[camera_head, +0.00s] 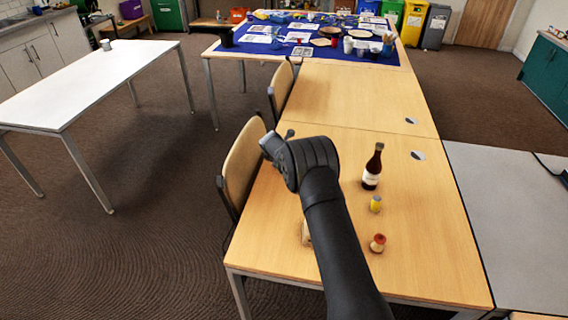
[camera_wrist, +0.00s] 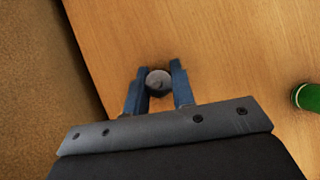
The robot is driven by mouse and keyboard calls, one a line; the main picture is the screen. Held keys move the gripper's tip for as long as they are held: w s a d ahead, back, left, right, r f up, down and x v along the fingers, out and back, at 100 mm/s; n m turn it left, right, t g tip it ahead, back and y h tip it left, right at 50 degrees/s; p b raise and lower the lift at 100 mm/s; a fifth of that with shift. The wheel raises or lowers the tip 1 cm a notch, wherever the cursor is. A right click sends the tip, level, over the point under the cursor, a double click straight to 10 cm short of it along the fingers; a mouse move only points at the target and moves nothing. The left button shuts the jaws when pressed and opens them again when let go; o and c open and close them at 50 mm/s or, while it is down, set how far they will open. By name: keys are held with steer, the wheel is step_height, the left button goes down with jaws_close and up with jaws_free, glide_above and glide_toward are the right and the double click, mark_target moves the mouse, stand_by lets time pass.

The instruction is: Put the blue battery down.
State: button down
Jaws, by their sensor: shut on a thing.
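My gripper (camera_wrist: 159,86) is shut on the blue battery (camera_wrist: 159,79) in the wrist view. The battery shows as a round grey end between the two blue-grey fingers; its sides are mostly hidden, so its blue does not clearly show. Light wood tabletop (camera_wrist: 225,50) lies beneath it, near the table's edge at left. I cannot tell whether the battery touches the wood. In the head view my arm covers part of the near wooden table (camera_head: 430,235), and neither the fingers nor the battery can be made out.
A dark bottle (camera_head: 372,168), a small yellow jar (camera_head: 376,204) and a red-topped jar (camera_head: 378,243) stand right of my arm. A beige thing (camera_head: 306,233) is partly hidden behind the arm. A chair (camera_head: 243,165) is at the left edge. A green round thing (camera_wrist: 309,97) shows at right.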

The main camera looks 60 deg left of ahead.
steer(key=shift+f, duration=0.1)
steer(key=c, duration=1.2)
jaws_free()
steer(key=v, duration=1.2)
steer(key=x, duration=1.2)
